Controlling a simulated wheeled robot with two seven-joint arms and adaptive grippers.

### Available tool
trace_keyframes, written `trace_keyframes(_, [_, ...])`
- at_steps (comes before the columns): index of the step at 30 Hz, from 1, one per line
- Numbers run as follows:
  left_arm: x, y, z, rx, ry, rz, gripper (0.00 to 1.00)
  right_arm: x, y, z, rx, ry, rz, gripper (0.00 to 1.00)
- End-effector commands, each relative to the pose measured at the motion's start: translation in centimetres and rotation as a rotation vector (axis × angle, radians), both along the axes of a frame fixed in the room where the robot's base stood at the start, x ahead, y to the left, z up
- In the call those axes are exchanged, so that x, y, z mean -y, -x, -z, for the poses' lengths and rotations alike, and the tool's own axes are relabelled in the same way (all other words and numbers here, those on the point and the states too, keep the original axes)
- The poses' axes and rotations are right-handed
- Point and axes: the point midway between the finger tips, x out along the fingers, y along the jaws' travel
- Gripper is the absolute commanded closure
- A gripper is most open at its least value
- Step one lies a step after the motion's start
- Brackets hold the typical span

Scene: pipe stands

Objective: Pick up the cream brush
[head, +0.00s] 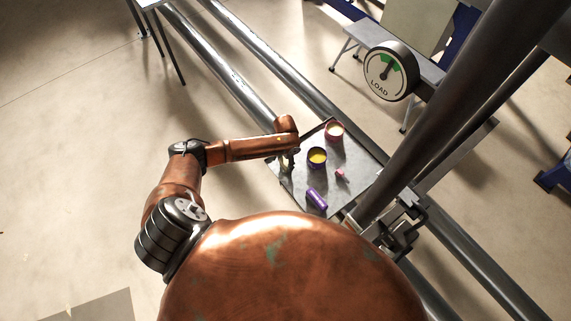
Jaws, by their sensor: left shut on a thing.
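My left gripper (288,160) is at the left edge of a grey tray (337,193), pointing down. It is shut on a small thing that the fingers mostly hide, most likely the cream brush. I cannot make out the brush's shape, or whether it touches the tray. My right gripper is not in view.
A small pink item (341,174) and a purple cylinder (316,199) are nearer. Thick metal pipes (225,70) run beside the tray. A round load gauge (388,72) is behind.

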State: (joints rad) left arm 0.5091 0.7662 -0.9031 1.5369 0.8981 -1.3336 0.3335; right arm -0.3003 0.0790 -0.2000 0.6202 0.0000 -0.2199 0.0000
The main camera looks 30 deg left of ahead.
Motion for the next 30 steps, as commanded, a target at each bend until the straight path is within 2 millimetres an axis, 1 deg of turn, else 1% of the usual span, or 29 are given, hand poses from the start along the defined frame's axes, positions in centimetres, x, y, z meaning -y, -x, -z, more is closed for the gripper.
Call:
trace_keyframes(1, [0.0, 0.0, 0.0, 0.0, 0.0, 0.0, 0.75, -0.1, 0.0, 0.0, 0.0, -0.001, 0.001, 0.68])
trace_keyframes(4, [0.0, 0.0, 0.0, 0.0, 0.0, 0.0, 0.82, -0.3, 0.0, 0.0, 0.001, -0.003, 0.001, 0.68])
trace_keyframes(5, [0.0, 0.0, 0.0, 0.0, -0.001, 0.0, 0.82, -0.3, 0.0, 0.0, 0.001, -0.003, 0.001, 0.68])
trace_keyframes(13, [0.0, -0.1, -0.2, 0.001, 0.0, 0.0, 0.83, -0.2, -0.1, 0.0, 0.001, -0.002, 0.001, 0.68])
trace_keyframes(17, [0.0, -0.1, -0.9, 0.001, 0.0, 0.0, 0.83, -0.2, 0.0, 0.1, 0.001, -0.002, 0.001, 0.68])
trace_keyframes(20, [-0.1, -0.2, -2.2, 0.003, 0.0, 0.0, 0.83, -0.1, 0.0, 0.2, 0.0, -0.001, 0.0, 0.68])
trace_keyframes(22, [0.0, 0.0, -3.4, 0.003, 0.0, 0.001, 0.83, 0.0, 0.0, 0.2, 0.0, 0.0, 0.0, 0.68])
trace_keyframes(23, [0.3, 0.5, -3.8, 0.001, 0.001, 0.003, 0.83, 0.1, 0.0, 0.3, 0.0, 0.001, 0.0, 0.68])
trace_keyframes(26, [1.2, 2.0, -5.7, 0.002, 0.002, 0.004, 0.83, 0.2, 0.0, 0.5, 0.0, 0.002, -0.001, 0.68])
trace_keyframes(30, [2.4, 4.3, -8.9, 0.001, 0.002, 0.005, 0.83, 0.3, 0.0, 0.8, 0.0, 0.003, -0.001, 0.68])
